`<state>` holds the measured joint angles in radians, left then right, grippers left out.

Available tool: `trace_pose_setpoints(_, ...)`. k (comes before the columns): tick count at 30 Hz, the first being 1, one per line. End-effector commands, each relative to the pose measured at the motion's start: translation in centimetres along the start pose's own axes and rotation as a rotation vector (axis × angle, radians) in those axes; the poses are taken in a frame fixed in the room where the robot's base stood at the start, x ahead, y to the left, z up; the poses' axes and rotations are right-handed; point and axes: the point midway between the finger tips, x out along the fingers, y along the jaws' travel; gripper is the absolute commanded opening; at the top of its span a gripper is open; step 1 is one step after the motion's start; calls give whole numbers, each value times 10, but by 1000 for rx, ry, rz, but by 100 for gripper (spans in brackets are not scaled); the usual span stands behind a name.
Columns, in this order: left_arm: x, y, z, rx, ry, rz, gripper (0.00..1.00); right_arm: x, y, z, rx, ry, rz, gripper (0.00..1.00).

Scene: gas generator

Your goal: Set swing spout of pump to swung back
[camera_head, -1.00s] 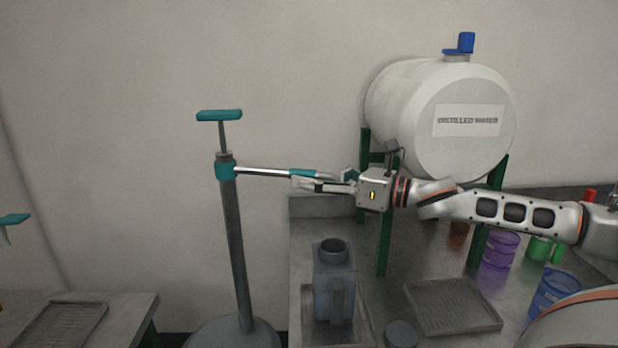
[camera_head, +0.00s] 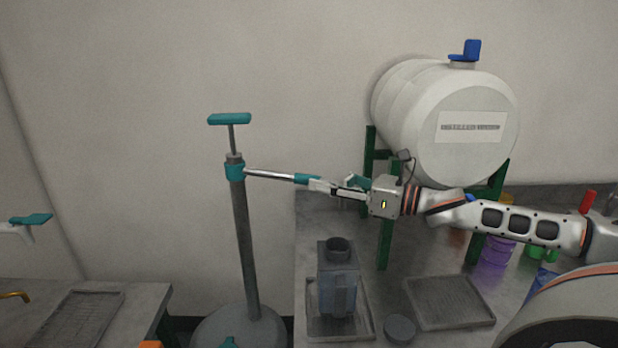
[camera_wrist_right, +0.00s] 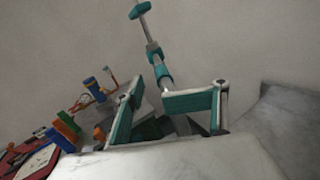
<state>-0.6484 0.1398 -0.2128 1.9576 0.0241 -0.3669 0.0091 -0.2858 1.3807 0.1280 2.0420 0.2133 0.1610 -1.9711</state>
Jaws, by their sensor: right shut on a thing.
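The pump (camera_head: 245,240) is a tall dark-grey post with a teal T-handle (camera_head: 230,119) on top and a teal collar (camera_head: 235,171). Its swing spout (camera_head: 270,175) is a thin silver tube with a teal sleeve; it runs from the collar to the right, sloping slightly down. My right gripper (camera_head: 325,187) is shut on the spout's outer end and hides its tip. In the right wrist view the gripper (camera_wrist_right: 165,95) has its fingers close around the spout, with the pump handle (camera_wrist_right: 140,10) beyond.
A white water tank (camera_head: 430,110) on a green stand is behind my right arm. A grey-blue jug (camera_head: 338,280) stands in a tray on the bench below the spout. A ribbed tray (camera_head: 448,302) and coloured cups are right of it. A second bench (camera_head: 145,296) is left. Wall space left of the pump is clear.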

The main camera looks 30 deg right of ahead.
Motion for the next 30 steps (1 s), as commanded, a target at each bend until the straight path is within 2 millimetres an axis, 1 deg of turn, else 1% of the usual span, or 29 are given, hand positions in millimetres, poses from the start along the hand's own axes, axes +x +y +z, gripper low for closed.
trace_pose_setpoints(1,-3,0,-4,-1,-1,0,0,-3,1,-3,9,7,2,30)
trace_pose_setpoints(3,-6,-1,-6,0,-4,-1,0,-7,0,-3,8,6,1,30)
trace_pose_setpoints(13,-16,-15,-10,0,-28,-22,0,-29,-6,-2,3,9,-5,30)
trace_pose_setpoints(21,-16,-14,1,-3,-49,-23,0,-45,-10,-2,2,3,-3,30)
trace_pose_setpoints(27,-16,-13,0,-6,-50,-23,0,-56,-12,-1,1,4,-4,30)
trace_pose_setpoints(30,-16,-13,0,-8,-50,-23,0,-58,-12,0,0,4,-4,30)
